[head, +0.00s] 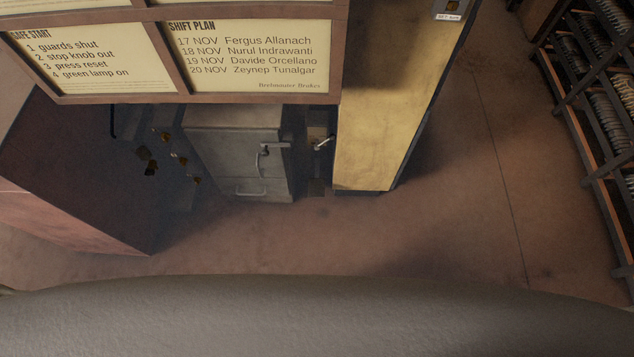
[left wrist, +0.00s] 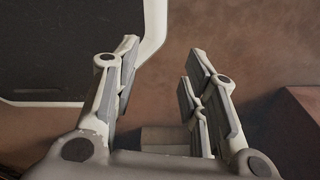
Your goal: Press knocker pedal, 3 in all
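No knocker pedal can be made out for certain in either view. My left gripper (left wrist: 163,85) shows in the left wrist view with its two fingers apart and nothing between them, above the brown floor. It does not show in the head view. My right gripper is in neither view.
A grey metal cabinet (head: 226,150) with handles stands beside a tall yellow panel (head: 385,120). Racks (head: 590,120) with stacked parts stand at the right. A reddish block (head: 70,215) is at the left. The middle floor (head: 440,215) is clear.

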